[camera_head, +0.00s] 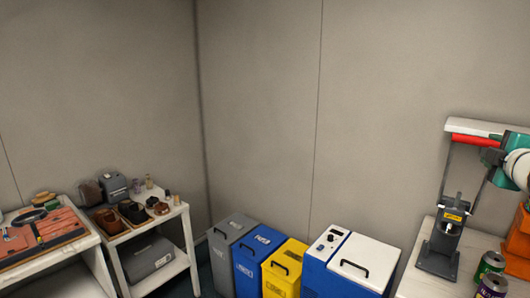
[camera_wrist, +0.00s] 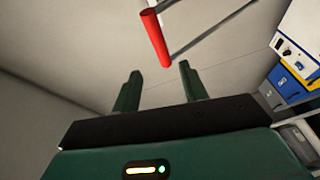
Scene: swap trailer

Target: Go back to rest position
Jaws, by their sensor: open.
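My gripper (camera_wrist: 159,78) is open, with two dark green fingers apart and nothing between them in the wrist view. A red handle (camera_wrist: 155,38) lies just beyond the fingertips there. In the head view, the green end of my arm is at the right edge, beside the red handle (camera_head: 478,141) of a lever press. The handle is raised, near the white top bar (camera_head: 487,127). The grey press body (camera_head: 440,246) stands upright on a white counter (camera_head: 416,284). The fingertips are hard to make out in the head view.
A green can (camera_head: 490,263) and a purple can (camera_head: 494,286) stand right of the press. Grey (camera_head: 222,252), blue (camera_head: 246,266) and yellow (camera_head: 279,276) bins line the wall, beside a blue-white cabinet (camera_head: 345,275). A cluttered shelf (camera_head: 112,249) and tool table (camera_head: 92,238) stand left.

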